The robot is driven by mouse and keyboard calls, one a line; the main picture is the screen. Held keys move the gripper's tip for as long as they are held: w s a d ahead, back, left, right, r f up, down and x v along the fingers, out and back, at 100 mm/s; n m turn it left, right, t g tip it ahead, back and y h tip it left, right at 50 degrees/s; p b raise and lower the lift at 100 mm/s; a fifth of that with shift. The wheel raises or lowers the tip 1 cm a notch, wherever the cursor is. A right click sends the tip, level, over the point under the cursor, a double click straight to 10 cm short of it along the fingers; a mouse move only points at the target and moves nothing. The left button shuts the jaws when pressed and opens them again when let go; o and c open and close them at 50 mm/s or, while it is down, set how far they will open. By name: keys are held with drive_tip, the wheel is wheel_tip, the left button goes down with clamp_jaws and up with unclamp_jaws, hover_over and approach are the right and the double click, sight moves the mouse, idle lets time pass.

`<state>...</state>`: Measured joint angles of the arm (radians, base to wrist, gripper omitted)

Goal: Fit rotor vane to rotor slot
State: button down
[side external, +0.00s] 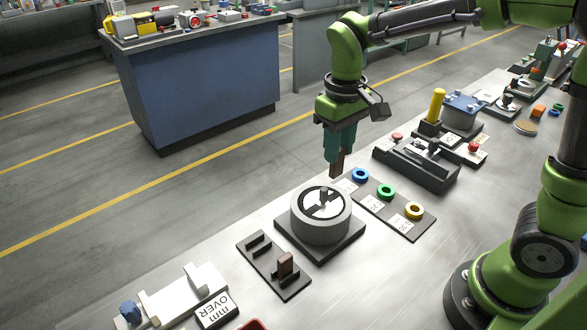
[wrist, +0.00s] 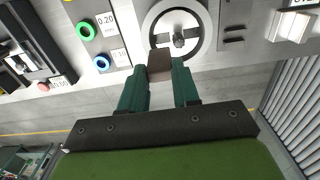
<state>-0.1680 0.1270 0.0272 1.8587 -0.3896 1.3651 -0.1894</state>
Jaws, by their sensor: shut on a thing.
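My gripper (side external: 340,155) points down and is shut on a brown rotor vane (side external: 337,166), which also shows between the green fingers in the wrist view (wrist: 160,65). The vane hangs above the far rim of a round grey pump housing (side external: 319,226), apart from it as far as I can tell. Another brown vane (side external: 286,264) stands in a black holder left of the housing.
Right of the housing, a plate holds blue, green (side external: 386,191) and yellow rings. A white gauge-like fixture (side external: 185,295) lies at the front left. Bare table shows to the right of the housing.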

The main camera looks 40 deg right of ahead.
sight(336, 176)
drive_tip(key=shift+f, duration=2.3)
drive_tip(key=shift+f, duration=0.85)
drive_tip(key=c, duration=0.7)
unclamp_jaws()
drive_tip(key=shift+c, duration=0.2)
wheel_tip(336, 176, up, 17)
drive_tip(key=shift+f, duration=0.1)
